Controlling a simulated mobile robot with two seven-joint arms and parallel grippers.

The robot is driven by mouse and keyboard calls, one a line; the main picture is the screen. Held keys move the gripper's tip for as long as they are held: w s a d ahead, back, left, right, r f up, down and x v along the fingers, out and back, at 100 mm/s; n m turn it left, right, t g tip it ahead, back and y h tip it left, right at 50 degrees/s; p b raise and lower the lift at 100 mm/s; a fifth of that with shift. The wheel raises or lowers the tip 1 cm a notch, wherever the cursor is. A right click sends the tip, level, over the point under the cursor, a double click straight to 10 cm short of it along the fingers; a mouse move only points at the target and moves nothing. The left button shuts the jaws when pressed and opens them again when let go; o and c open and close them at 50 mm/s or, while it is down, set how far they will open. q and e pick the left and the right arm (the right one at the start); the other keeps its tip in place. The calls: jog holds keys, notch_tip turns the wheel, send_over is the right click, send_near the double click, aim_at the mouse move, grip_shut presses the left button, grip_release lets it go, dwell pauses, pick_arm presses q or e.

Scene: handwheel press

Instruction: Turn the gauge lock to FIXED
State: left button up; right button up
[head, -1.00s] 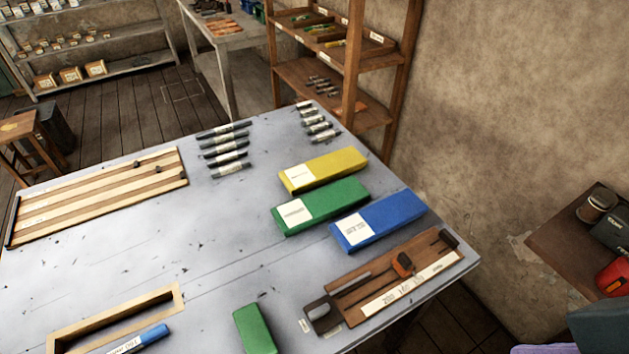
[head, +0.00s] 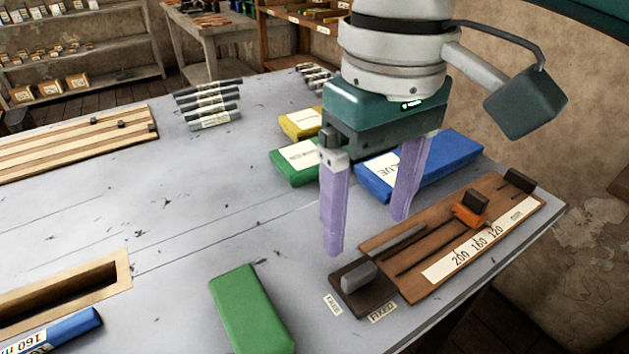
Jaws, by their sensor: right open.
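The gauge lock is a small grey block-like lever (head: 359,276) on a dark base (head: 367,299) at the near left end of the wooden gauge board. A label reading FIXED (head: 382,312) lies at the base's front right. Another small label (head: 333,305), too small to read surely, lies at its front left. The lever's near end points more toward that left label. My right gripper (head: 367,233) hangs above the table just behind the lock, fingers down, open and empty. It appears apart from the lever. My left gripper is out of view.
The gauge board (head: 430,283) carries an orange slider (head: 469,213) and a scale strip. Blue (head: 450,165), green (head: 290,172) and yellow (head: 300,124) boxes lie behind my right gripper. Another green block (head: 250,310) lies left of the lock. The table's middle is clear.

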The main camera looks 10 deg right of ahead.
aim_at(361, 272)
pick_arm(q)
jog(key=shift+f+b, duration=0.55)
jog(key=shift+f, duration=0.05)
pick_arm(e)
notch_tip(361, 272, down, 8)
jog(key=shift+f, duration=0.1)
jog(key=shift+c, duration=0.4)
grip_shut()
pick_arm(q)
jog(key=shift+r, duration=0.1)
